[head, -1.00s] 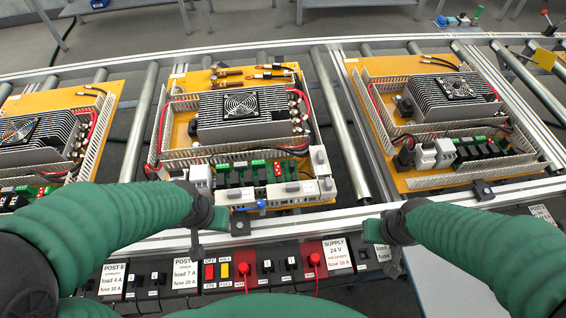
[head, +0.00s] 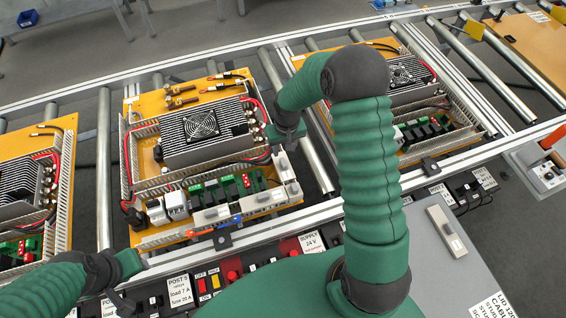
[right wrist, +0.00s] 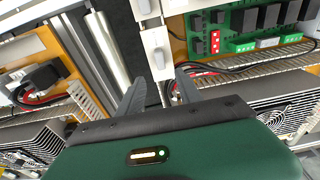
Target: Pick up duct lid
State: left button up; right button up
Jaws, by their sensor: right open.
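A flat light-grey strip (head: 447,232) with a small raised piece on it lies on the grey table at the right, beside a label that reads LID; it may be the duct lid. My right gripper (head: 278,148) is over the right edge of the middle board, well away from that strip. In the right wrist view its two fingers (right wrist: 158,90) are apart, with no held thing visible between them; white modules and a roller show beyond. My left gripper (head: 118,299) is low at the left, over the front rail, with its fingers mostly hidden.
The middle board (head: 165,98) carries a finned fan unit (head: 205,130), slotted ducts, wires and terminal modules. More boards stand left and right on the roller conveyor. A front rail with switches and labels (head: 180,291) runs below. The grey table (head: 425,275) is mostly clear.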

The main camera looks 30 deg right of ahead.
aim_at(283, 162)
notch_tip(283, 162, down, 3)
jog(key=shift+w+d+r, duration=0.1)
jog(key=shift+w, duration=0.05)
jog(key=f, duration=0.1)
jog(key=f+p, duration=0.1)
jog(key=f, duration=0.3)
jog(key=shift+a+p, duration=0.3)
jog(key=shift+a, duration=0.05)
jog(key=shift+f, duration=0.15)
jog(key=shift+d+f, duration=0.1)
jog(key=shift+d, duration=0.1)
jog(key=shift+d, duration=0.15)
jog(key=c, duration=0.5)
jog(key=shift+a, duration=0.2)
grip_shut()
